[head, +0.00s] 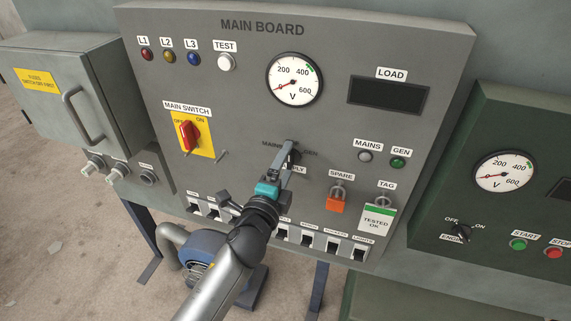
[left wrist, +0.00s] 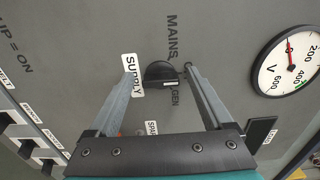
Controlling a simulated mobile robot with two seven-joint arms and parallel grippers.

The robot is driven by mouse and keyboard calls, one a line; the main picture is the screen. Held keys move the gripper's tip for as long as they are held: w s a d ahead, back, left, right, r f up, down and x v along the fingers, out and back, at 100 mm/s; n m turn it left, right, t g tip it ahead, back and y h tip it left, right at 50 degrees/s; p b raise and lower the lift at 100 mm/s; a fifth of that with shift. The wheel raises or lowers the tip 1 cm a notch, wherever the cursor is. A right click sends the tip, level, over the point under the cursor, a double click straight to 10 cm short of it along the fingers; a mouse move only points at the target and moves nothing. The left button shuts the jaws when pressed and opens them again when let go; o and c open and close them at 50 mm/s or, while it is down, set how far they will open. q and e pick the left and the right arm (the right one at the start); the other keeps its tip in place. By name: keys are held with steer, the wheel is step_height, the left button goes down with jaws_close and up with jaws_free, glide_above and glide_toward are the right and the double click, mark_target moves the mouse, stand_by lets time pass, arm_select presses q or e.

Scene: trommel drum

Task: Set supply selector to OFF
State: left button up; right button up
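The supply selector (head: 294,157) is a black knob on the grey main board, mostly behind my left gripper in the head view. In the left wrist view the selector (left wrist: 162,73) lies between the SUPPLY, MAINS and GEN labels. A small white mark shows on its GEN side. My left gripper (head: 288,149) is at the board in front of the selector. In the left wrist view its fingers (left wrist: 159,72) are apart, one on each side of the knob. Whether they touch it I cannot tell. My right gripper is out of view.
The red main switch (head: 189,135) on its yellow plate is to the left. A row of breakers (head: 308,240) runs below my arm. An orange padlock (head: 336,203) and a TESTED OK tag (head: 377,219) hang to the lower right. A voltmeter (head: 294,79) is above.

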arm_select(q)
steer(key=v, duration=1.5)
steer(key=shift+b, duration=0.45)
steer(key=shift+s, duration=0.1)
steer(key=s+a+f+n+g+y+b, duration=0.1)
steer(key=s+a+f+n+g+b, duration=0.15)
steer(key=f, duration=1.05)
steer(key=s+a+f+n+g+y+b, duration=0.1)
steer(key=s+a+f+n+g+y, duration=0.2)
steer(key=f, duration=0.9)
steer(key=s+a+f+n+g+b, duration=0.2)
steer(key=f+n+g, duration=0.15)
steer(key=f, duration=0.95)
steer(key=s+a+f+n+g+b, duration=0.1)
steer(key=s+a+f+n+g, duration=0.1)
steer(key=s+f, duration=0.5)
steer(key=s+a+f+n+g+y+b, duration=0.1)
steer(key=s+a+f+n+g+b, duration=0.1)
steer(key=s+f+n, duration=0.2)
steer(key=s+a+f+n+g+b, duration=0.2)
steer(key=s+f, duration=0.8)
steer(key=s, duration=0.6)
steer(key=shift+a+f+n+g+y, duration=0.25)
steer(key=shift+n+g, duration=0.25)
steer(key=shift+n, duration=0.5)
steer(key=shift+s, duration=0.25)
